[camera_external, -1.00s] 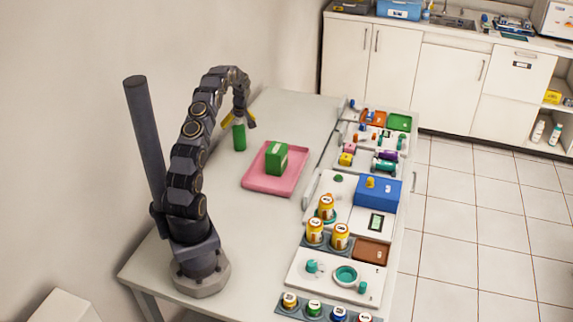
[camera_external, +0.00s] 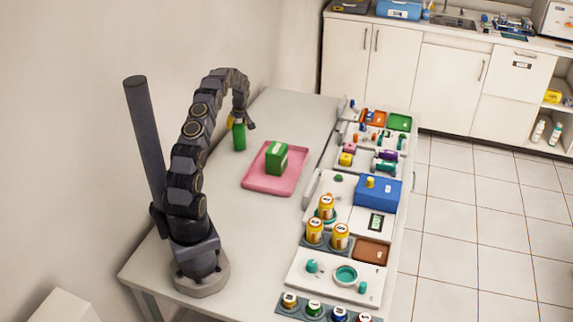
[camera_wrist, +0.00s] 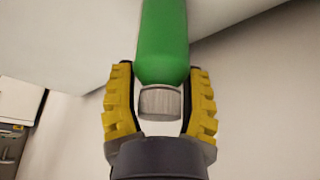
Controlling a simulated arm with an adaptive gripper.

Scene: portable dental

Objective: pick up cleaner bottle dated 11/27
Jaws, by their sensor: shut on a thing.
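A green bottle (camera_external: 239,138) stands near the far left side of the table, to the left of the pink tray. It shows in the wrist view as a green body (camera_wrist: 162,42) with a grey ribbed cap (camera_wrist: 160,102). My gripper (camera_external: 240,122) is at the top of the bottle. In the wrist view its yellow fingers (camera_wrist: 161,95) lie on both sides of the cap and the bottle's end, shut on it. No date or label is readable on the bottle. I cannot tell whether its base touches the table.
A pink tray (camera_external: 255,183) with a green box (camera_external: 277,158) on it lies right of the bottle. Trays with orange-labelled jars (camera_external: 326,207), a blue box (camera_external: 378,191) and small items line the table's right side. The table between base and pink tray is clear.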

